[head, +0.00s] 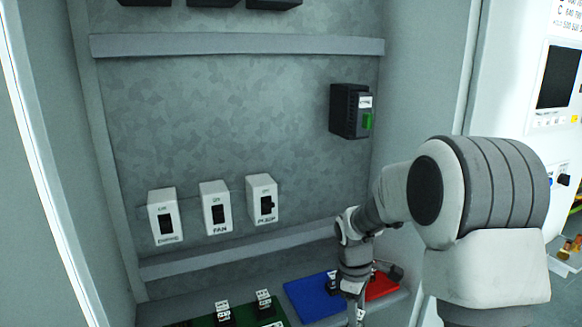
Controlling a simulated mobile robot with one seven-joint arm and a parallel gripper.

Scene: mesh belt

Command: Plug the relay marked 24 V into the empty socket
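Small black relays with white labels stand on a green board (243,309) at the bottom of the cabinet, one at its left (224,316) and one at its right (264,304). Another dark piece with a white top (332,282) is on the blue tray (308,298), just left of my gripper (354,291). My gripper points down over the border of the blue and red trays. Its fingers are too small and dark to show whether they hold anything. A white label shows just below it. The markings are unreadable, so I cannot tell which relay is 24 V. No empty socket is clearly visible.
The red tray (382,287) lies right of the blue one. Three white switch boxes (214,208) and a black module with a green part (349,111) are on the back wall. A lower rail (200,262) crosses above the shelf. Cabinet side walls bound the space.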

